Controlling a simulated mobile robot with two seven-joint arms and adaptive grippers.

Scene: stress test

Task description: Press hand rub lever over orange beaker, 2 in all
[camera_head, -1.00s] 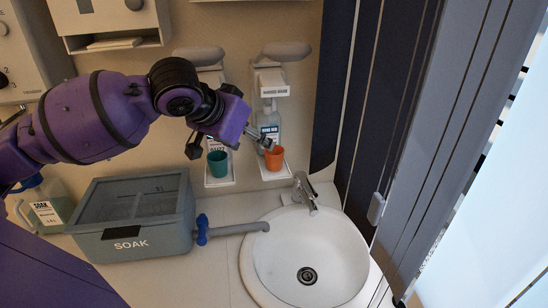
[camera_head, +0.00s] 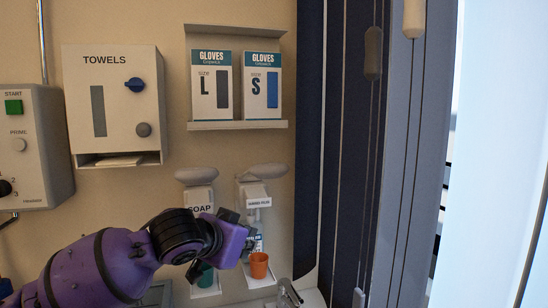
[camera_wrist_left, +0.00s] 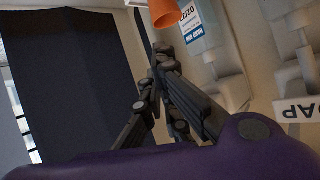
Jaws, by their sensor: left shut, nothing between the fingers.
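The hand rub dispenser is the right one of two on the wall, with a grey lever (camera_head: 267,171) on top and a clear bottle in its bracket. The orange beaker (camera_head: 259,265) stands upright on the small shelf below it. My left gripper (camera_head: 256,241) is shut and empty, in front of the bottle just above the beaker, well below the lever. It hides part of the bottle. In the left wrist view the shut fingertips (camera_wrist_left: 160,50) point toward the beaker (camera_wrist_left: 163,12) and the bottle label (camera_wrist_left: 191,24). My right gripper is out of view.
Left of it is the soap dispenser with its own lever (camera_head: 197,175) and a teal beaker (camera_head: 206,276), partly behind my gripper. A glove shelf (camera_head: 238,125) is above, a towel box (camera_head: 117,60) at the left. A dark panel (camera_head: 308,140) borders the right side.

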